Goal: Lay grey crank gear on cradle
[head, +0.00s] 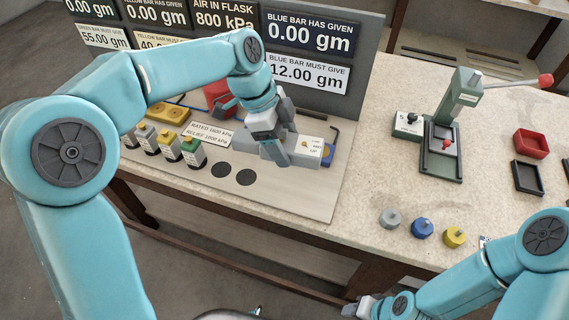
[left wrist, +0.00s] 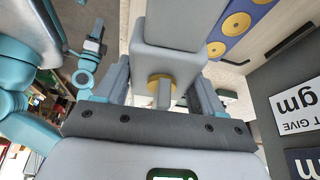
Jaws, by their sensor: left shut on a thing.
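A small grey round piece (head: 390,218) lies on the pale bench, left of a similar blue piece (head: 422,228) and a yellow one (head: 454,237); it may be the grey crank gear. My left gripper (head: 274,155) is over the instrument board beside a white labelled block. In the left wrist view its fingers (left wrist: 160,90) are shut around a brass-coloured stem under a big grey block (left wrist: 170,40). I cannot tell what this held part belongs to. My right gripper (head: 360,307) is low at the bottom edge, away from the pieces. No cradle can be made out with certainty.
A green press (head: 440,150) with a red-knobbed lever stands on the bench. A red tray (head: 531,144) and a black tray (head: 527,178) lie to its right. Small labelled canisters (head: 168,143) line the board's left.

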